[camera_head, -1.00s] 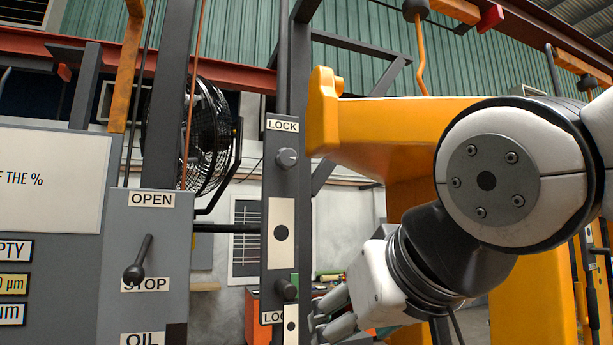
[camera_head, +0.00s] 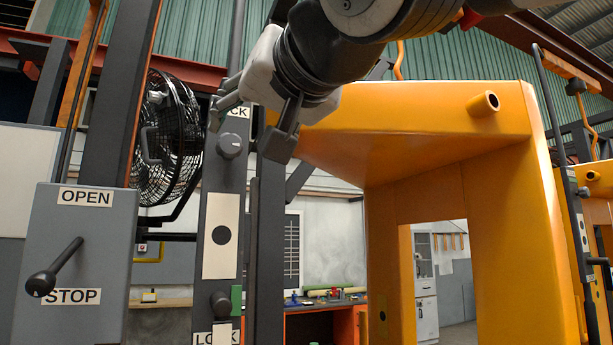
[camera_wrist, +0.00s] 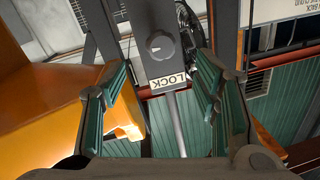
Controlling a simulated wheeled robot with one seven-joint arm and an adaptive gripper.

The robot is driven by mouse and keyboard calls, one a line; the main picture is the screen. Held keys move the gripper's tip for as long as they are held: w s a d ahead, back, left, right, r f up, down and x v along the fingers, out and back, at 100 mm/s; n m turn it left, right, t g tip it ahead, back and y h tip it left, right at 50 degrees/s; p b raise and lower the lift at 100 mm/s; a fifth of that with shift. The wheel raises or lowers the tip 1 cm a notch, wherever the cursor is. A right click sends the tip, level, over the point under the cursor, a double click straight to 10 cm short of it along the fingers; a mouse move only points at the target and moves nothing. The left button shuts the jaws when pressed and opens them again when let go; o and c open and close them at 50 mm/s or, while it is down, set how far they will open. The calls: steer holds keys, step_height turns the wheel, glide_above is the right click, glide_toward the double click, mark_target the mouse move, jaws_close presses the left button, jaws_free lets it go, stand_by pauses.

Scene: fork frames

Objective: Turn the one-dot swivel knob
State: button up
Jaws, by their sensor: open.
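A narrow dark grey panel (camera_head: 209,270) stands upright at centre-left in the head view. Its round grey upper knob (camera_head: 231,145) sits below a LOCK label and above a white plate with one black dot (camera_head: 221,235). The same knob shows in the wrist view (camera_wrist: 160,43), with a pale pointer mark, beside an upside-down LOCK label (camera_wrist: 167,80). A darker lower knob (camera_head: 221,303) sits below the plate. My gripper (camera_head: 250,126) is open in front of the panel top. Its green-padded fingers (camera_wrist: 160,82) lie either side of the knob's line, apparently apart from it.
A grey box with a lever (camera_head: 57,267) marked OPEN and STOP stands left. A black fan (camera_head: 165,140) is behind. A large yellow frame (camera_head: 400,125) stands close right of the panel. A workbench (camera_head: 330,312) is in the background.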

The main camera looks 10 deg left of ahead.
mark_target(232, 144)
steer(key=p+x, duration=0.1)
steer(key=x, duration=0.8)
steer(key=shift+s+p, duration=0.1)
steer(key=shift+p, duration=0.2)
steer(key=shift+c, duration=0.3)
steer(key=c, duration=1.1)
